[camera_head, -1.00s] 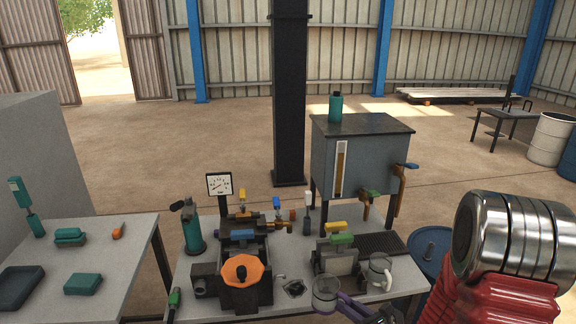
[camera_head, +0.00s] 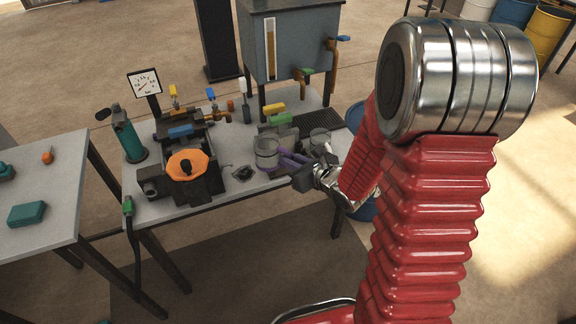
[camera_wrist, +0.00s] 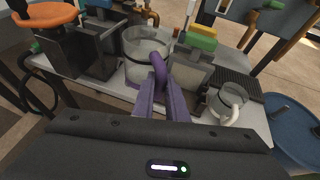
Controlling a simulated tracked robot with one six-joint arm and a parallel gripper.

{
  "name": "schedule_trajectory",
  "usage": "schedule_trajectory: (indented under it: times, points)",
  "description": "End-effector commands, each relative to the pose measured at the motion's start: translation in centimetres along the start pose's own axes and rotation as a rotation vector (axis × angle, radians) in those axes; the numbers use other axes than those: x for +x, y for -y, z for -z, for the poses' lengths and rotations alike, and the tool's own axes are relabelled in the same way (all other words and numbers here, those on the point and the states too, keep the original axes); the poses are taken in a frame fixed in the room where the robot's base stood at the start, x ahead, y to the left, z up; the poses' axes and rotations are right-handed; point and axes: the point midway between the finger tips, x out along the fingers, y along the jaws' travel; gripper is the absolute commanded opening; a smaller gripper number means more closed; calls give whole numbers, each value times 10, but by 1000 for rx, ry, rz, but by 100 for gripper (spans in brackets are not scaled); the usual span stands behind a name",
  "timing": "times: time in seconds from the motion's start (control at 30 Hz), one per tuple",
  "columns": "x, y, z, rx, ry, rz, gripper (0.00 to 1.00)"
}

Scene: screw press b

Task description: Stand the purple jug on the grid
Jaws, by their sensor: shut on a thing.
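The purple jug (camera_head: 267,155) is a clear glass jug with a purple handle; in the wrist view its clear body (camera_wrist: 140,62) stands upright beyond my fingers. My gripper (camera_head: 290,160) is shut on its purple handle, and the purple fingers also show in the wrist view (camera_wrist: 163,95). The jug is by the front part of the bench; I cannot tell whether its base touches the top. The grid (camera_head: 322,119) is a dark slotted plate at the bench's right, behind the white-handled jug, and it shows in the wrist view (camera_wrist: 236,82).
A clear jug with a white handle (camera_head: 320,138) stands right of the held jug, in front of the grid. A block with yellow and green tops (camera_head: 276,124) stands close behind the held jug. The orange-wheeled press (camera_head: 188,166) is to the left. A tank (camera_head: 290,40) stands behind.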

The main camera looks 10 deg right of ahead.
Motion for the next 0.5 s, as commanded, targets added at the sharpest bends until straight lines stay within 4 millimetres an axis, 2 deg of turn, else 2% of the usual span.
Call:
schedule_trajectory:
  times: [0.03, 0.2, 0.33, 0.5]
  points:
    - [-3, 0, -13, 2, 6, 15, 0]
    - [-12, 1, -41, 30, 10, 57, 0]
    - [-17, 1, -53, 46, 13, 75, 0]
    - [-18, 1, -56, 52, 12, 82, 0]
